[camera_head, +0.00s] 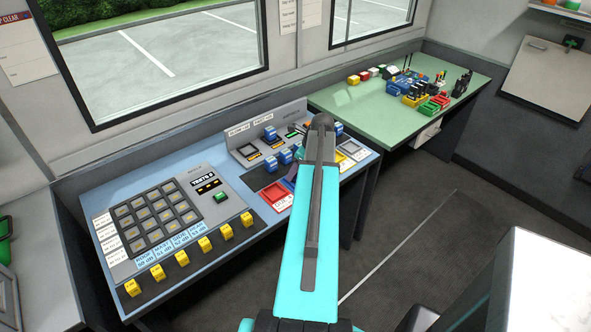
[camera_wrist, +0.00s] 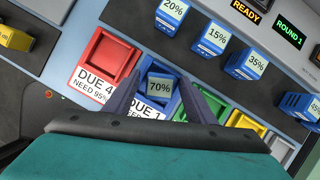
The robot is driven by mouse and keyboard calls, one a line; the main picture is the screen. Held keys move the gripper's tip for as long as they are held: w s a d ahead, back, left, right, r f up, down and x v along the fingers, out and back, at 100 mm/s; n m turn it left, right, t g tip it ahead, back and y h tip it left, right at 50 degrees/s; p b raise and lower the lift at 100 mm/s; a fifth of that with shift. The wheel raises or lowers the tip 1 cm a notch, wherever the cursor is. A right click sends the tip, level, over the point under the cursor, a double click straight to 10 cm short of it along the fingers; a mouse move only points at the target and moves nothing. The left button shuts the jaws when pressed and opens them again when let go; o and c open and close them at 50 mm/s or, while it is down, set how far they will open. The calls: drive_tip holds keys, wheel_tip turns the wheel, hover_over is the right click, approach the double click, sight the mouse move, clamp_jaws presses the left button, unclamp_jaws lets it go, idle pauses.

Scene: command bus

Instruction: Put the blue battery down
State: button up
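The blue battery marked 70% (camera_wrist: 160,84) is between the two fingers of my gripper (camera_wrist: 162,82) in the wrist view. The fingers lie close along both its sides and appear shut on it. It is over or in the blue tray (camera_wrist: 172,69) labelled DUE 1; I cannot tell whether it touches the tray floor. In the head view my arm hides most of this spot, and only a purple finger (camera_head: 291,174) shows. Other blue batteries marked 20% (camera_wrist: 170,15), 15% (camera_wrist: 212,37) and 35% (camera_wrist: 250,63) stand on the console beyond.
A red tray (camera_wrist: 102,52) labelled DUE 4 is left of the blue tray. Green (camera_wrist: 210,97) and yellow (camera_wrist: 240,119) trays are to the right. The console (camera_head: 240,178) also carries a keypad and several yellow blocks. A green table (camera_head: 350,108) with small items stands behind.

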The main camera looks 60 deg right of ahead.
drive_tip(key=shift+r, duration=0.2)
drive_tip(key=b+v, duration=0.2)
drive_tip(key=v, duration=1)
idle(0.4)
idle(0.9)
